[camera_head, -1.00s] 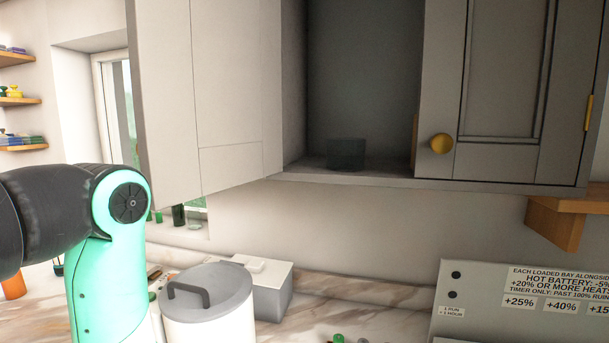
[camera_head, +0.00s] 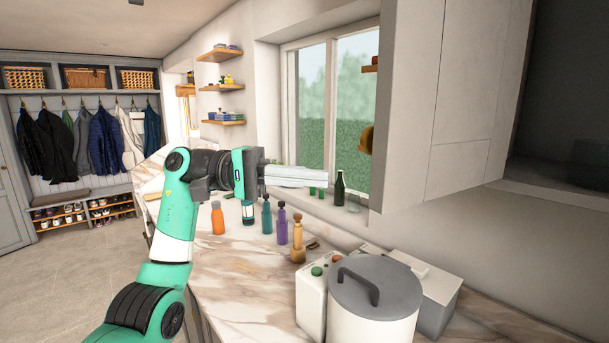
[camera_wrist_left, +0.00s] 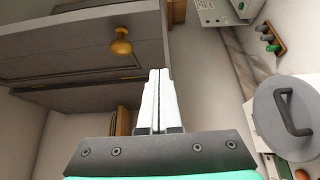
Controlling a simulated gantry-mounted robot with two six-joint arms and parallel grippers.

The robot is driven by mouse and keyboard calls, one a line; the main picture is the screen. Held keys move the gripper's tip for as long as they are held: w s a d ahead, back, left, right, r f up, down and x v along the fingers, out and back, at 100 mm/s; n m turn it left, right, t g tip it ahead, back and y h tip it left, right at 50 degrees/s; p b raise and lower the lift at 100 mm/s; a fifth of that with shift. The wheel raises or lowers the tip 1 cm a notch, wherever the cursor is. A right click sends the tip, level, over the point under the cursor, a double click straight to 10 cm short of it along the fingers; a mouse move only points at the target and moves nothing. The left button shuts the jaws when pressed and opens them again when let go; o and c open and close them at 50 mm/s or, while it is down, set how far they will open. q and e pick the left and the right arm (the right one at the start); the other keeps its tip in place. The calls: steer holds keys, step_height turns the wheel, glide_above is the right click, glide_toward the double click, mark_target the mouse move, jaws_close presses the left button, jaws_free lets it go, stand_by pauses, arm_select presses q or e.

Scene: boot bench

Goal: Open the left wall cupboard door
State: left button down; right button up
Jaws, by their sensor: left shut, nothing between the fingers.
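The left wall cupboard door (camera_head: 440,100) stands swung out in the head view, its pale panelled inner face showing. Its brass knob (camera_head: 367,139) sticks out past the door's free edge. The dark cupboard interior (camera_head: 565,85) is exposed to the right of the door. My left gripper (camera_head: 326,177) is shut and empty, its pale fingers pointing right, below and left of the knob and apart from the door in the picture. In the left wrist view the shut fingers (camera_wrist_left: 157,72) lie side by side. My right gripper is not in view.
A lidded bin (camera_head: 375,300), several bottles (camera_head: 267,215) and a pale box (camera_head: 430,290) stand on the marble counter (camera_head: 235,290). A window (camera_head: 335,110) is behind.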

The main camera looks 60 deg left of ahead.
mark_target(371, 189)
arm_select(q)
steer(key=w+d, duration=0.1)
steer(key=d, duration=0.2)
steer(key=w+d+p, duration=0.1)
steer(key=d, duration=0.1)
steer(key=w+d, duration=0.1)
steer(key=d, duration=0.2)
steer(key=shift+w+d+p, duration=0.3)
steer(key=shift+w, duration=0.05)
steer(key=shift+d, duration=0.1)
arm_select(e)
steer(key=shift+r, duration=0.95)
